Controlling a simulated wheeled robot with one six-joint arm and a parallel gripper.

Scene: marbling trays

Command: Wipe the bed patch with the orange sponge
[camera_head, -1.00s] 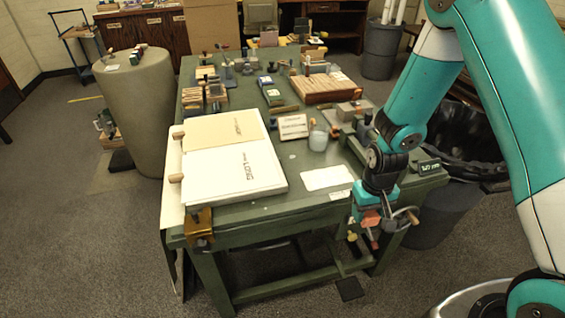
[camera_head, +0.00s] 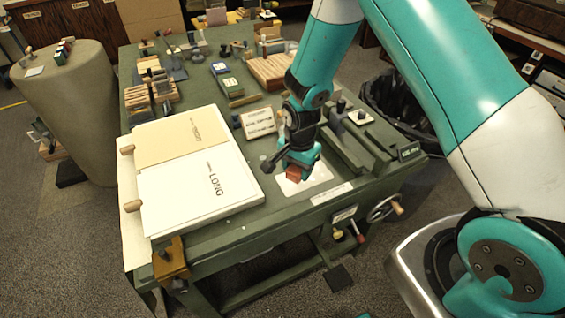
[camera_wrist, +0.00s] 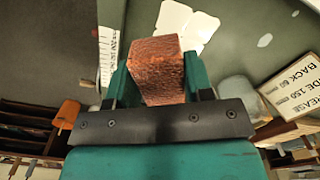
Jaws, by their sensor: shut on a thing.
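My gripper (camera_head: 294,170) is shut on the orange sponge (camera_head: 296,174), a brownish-orange block. In the wrist view the sponge (camera_wrist: 157,70) sits between the green fingers, its textured face showing. The bed patch (camera_head: 318,176) is a pale white area on the green bench top, near the front edge. My gripper is over the patch in the head view and hides part of it. In the wrist view white patch areas (camera_wrist: 204,26) show beyond the sponge. I cannot tell whether the sponge touches the patch.
White boards (camera_head: 200,188) lie left of the patch, with a brown clamp (camera_head: 170,260) at the corner. A vise-like green block (camera_head: 345,148) is to the right. The front strip of bench is mostly clear.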

